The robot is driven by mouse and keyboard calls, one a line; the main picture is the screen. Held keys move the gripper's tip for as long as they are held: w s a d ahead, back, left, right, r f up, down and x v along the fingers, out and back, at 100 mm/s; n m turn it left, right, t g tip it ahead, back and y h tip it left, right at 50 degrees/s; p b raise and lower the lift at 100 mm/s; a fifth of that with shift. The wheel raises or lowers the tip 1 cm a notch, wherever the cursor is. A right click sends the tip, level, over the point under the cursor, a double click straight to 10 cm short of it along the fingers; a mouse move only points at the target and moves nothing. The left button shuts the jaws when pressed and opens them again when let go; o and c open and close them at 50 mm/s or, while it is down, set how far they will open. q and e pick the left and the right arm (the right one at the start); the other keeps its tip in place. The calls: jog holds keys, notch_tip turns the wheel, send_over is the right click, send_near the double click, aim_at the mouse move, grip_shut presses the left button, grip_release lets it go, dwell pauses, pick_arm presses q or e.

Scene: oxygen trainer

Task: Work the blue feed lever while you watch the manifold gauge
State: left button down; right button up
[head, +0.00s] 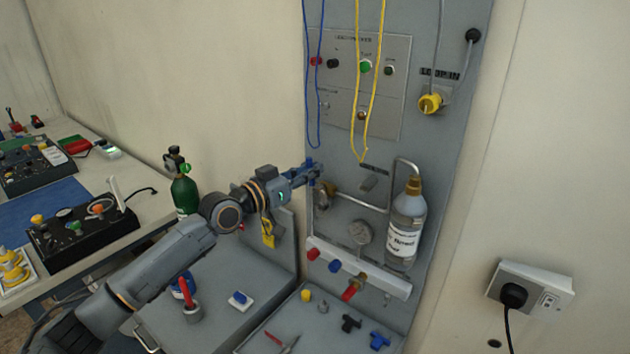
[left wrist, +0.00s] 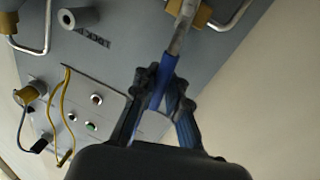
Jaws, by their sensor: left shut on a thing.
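My left gripper (head: 312,172) reaches in from the left to the grey panel. In the left wrist view its dark fingers (left wrist: 160,105) are shut on the blue feed lever (left wrist: 160,82). The lever has a blue handle and a pale metal stem, which meets a brass valve body (left wrist: 198,14). In the head view the brass valve (head: 326,196) sits just below the fingertips, and they largely cover the lever. A round grey disc, apparently the manifold gauge (head: 360,232), is on the panel to the lower right; I cannot read it. My right gripper is out of view.
Blue cords (head: 308,90) and yellow cords (head: 376,100) hang above the gripper. A labelled bottle (head: 406,225) stands right of the pipe. A white bar (head: 375,283) with coloured knobs is below. A green cylinder (head: 185,192) stands left, behind my arm.

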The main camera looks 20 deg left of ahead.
pick_arm(q)
jog(key=shift+w+a+f+n+b, duration=0.25)
jog(key=shift+a+f+n+b, duration=0.4)
jog(key=shift+n+b, duration=0.5)
jog(key=shift+w+a+n+t+b, duration=0.15)
jog(key=shift+a+n+t+b, duration=0.2)
jog(key=shift+n+b, duration=0.35)
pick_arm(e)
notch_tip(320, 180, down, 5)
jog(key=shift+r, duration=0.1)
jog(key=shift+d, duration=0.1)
pick_arm(q)
jog(key=c, duration=1.7)
grip_release()
jog(key=o, duration=0.3)
jog(key=shift+a+r, duration=0.1)
jog(key=shift+a, duration=0.05)
jog(key=shift+o, duration=0.2)
jog(key=shift+s+r, duration=0.15)
jog(key=shift+s, duration=0.1)
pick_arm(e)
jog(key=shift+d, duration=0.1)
